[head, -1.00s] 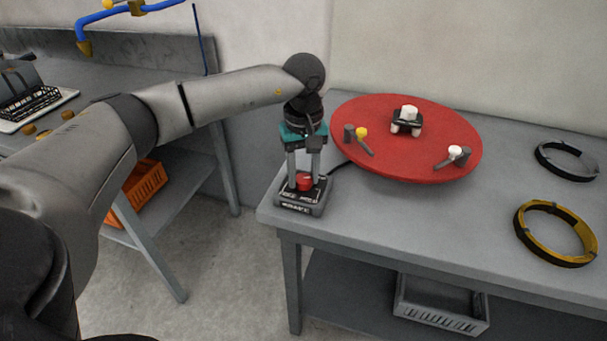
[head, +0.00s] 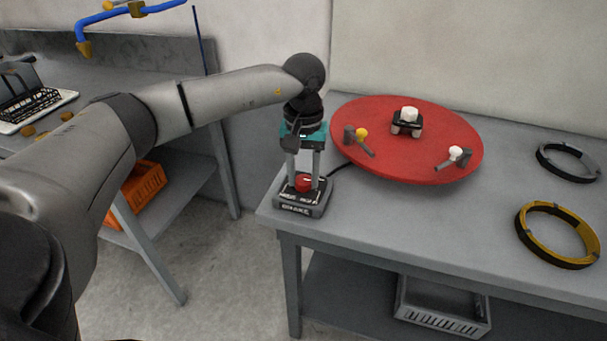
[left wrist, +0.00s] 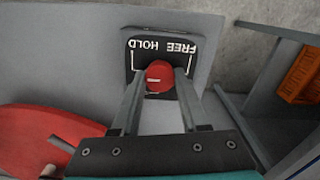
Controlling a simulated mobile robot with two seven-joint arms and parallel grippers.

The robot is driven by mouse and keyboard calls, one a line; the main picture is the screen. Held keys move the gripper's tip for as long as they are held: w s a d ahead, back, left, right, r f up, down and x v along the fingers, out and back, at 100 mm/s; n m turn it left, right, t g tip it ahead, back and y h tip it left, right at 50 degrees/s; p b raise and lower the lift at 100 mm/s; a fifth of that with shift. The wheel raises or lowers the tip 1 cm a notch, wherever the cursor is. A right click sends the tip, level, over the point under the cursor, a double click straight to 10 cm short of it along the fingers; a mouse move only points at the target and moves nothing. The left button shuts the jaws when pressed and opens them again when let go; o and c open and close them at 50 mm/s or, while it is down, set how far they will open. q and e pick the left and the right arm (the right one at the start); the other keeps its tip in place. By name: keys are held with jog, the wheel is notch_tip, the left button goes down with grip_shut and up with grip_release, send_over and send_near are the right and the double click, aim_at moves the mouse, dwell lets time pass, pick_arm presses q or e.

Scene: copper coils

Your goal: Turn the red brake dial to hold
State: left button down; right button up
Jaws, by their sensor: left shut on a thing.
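The red brake dial (head: 304,183) sits on a small dark box (head: 301,204) at the near left corner of the grey table. My left gripper (head: 304,178) points straight down with a finger on each side of the dial, shut on it. In the left wrist view the dial (left wrist: 159,76) shows between the two fingertips (left wrist: 160,74). The label plate (left wrist: 135,58) reads HOLD on the left and FREE on the right, upside down. A short pale mark on the dial lies roughly level, towards the picture's left. My right gripper is out of view.
A red round turntable (head: 440,125) with small fittings stands right of the box. A black cable runs from the box towards it. A grey ring (head: 567,160) and a yellow-and-black ring (head: 556,234) lie further right. Bare tabletop (head: 400,215) lies in front of the turntable.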

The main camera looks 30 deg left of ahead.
aim_at(304, 179)
pick_arm(q)
jog(key=shift+c, duration=2.1)
grip_release()
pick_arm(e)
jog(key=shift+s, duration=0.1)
pick_arm(q)
notch_tip(304, 179, up, 7)
jog(key=shift+f+p, duration=0.1)
jog(key=shift+p, duration=0.6)
notch_tip(304, 179, up, 8)
jog(key=p, duration=0.1)
jog(key=shift+r, duration=0.25)
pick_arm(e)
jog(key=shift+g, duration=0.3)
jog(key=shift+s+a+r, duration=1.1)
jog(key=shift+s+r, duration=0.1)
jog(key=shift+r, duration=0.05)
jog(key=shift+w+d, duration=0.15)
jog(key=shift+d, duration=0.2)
